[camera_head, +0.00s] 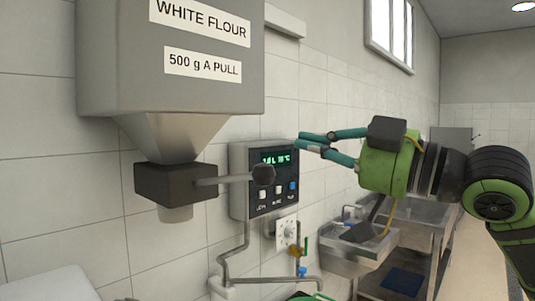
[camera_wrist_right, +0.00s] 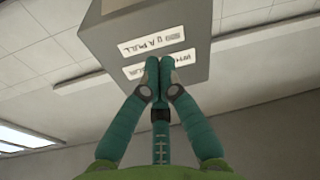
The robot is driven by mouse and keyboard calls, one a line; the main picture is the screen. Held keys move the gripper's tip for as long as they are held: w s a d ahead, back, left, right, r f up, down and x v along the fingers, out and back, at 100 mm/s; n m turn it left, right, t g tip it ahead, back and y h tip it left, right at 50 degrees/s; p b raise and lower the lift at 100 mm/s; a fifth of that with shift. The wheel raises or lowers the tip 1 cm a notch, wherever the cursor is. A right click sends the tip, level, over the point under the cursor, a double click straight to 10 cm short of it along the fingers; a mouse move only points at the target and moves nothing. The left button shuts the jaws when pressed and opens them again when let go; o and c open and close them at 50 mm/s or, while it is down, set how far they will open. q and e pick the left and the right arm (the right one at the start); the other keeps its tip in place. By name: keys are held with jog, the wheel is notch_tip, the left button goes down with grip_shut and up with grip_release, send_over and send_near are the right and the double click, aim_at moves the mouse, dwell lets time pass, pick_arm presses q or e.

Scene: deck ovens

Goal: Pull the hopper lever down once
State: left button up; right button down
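The grey flour hopper (camera_head: 165,85) is on the wall at the left, labelled "WHITE FLOUR" and "500 g A PULL". Its lever (camera_head: 225,180) sticks out roughly level to the right from the dark valve block (camera_head: 175,184) and ends in a black ball knob (camera_head: 263,174). My right gripper (camera_head: 303,141) is to the right of the knob and a little higher, apart from it. In the right wrist view my gripper's fingertips (camera_wrist_right: 159,68) are together with nothing seen between them, and the hopper (camera_wrist_right: 115,35) is beyond them. My left gripper is not in view.
A grey control box (camera_head: 240,155) with a green display is on the wall behind the knob. Below it are a pipe (camera_head: 270,280) and a white dial plate (camera_head: 286,233). A steel sink (camera_head: 350,262) stands at the lower right. A pale surface (camera_head: 45,285) is at the lower left.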

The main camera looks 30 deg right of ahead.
jog(key=r+p+x, duration=0.1)
jog(key=p+x, duration=0.6)
jog(key=x, duration=0.2)
jog(key=f, duration=0.3)
jog(key=d+f, duration=0.1)
jog(key=shift+w+f+b, duration=0.25)
jog(key=shift+b, duration=0.15)
jog(key=shift+a, duration=0.1)
